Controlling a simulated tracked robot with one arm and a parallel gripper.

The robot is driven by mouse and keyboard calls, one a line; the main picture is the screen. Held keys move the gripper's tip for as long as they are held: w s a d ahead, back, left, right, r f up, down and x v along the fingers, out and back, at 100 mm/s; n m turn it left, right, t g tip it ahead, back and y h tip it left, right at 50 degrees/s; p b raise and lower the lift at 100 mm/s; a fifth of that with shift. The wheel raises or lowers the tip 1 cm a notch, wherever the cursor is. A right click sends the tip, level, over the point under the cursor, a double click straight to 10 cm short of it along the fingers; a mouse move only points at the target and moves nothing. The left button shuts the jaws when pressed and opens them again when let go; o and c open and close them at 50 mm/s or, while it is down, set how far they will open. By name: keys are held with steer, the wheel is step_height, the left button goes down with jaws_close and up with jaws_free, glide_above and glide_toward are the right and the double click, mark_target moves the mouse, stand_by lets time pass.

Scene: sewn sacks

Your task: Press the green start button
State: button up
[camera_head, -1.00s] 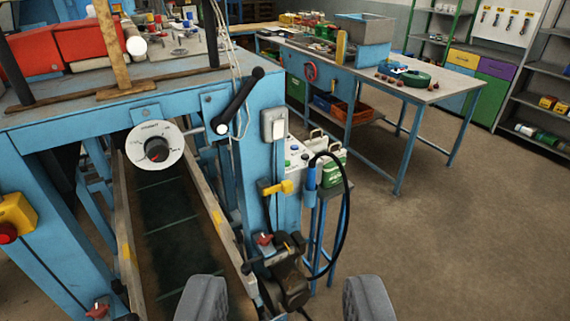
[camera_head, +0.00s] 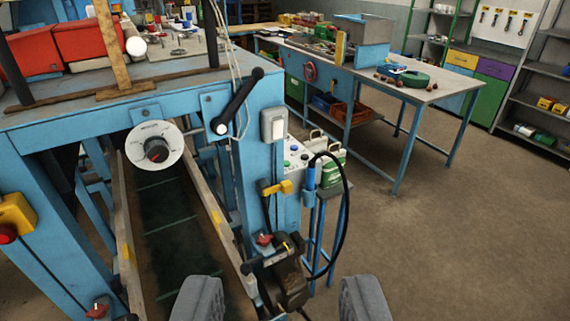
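A small light panel (camera_head: 296,153) with a few small coloured buttons shows on the right side of the blue machine frame, partly hidden behind the post. A green button (camera_head: 287,163) appears at its lower left, very small, with a blue one to its right. My gripper (camera_head: 280,292) is open and empty at the bottom of the view, its two grey fingers wide apart. It is nearer to me than the panel and appears below it, touching nothing I can see.
A black lever (camera_head: 238,100), a yellow handle (camera_head: 277,188) and a looping black hose (camera_head: 347,200) stick out near the panel. A white dial (camera_head: 154,146) faces me above the conveyor (camera_head: 172,235). The floor (camera_head: 440,240) at the right is open.

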jaws_close()
stand_by(1.6)
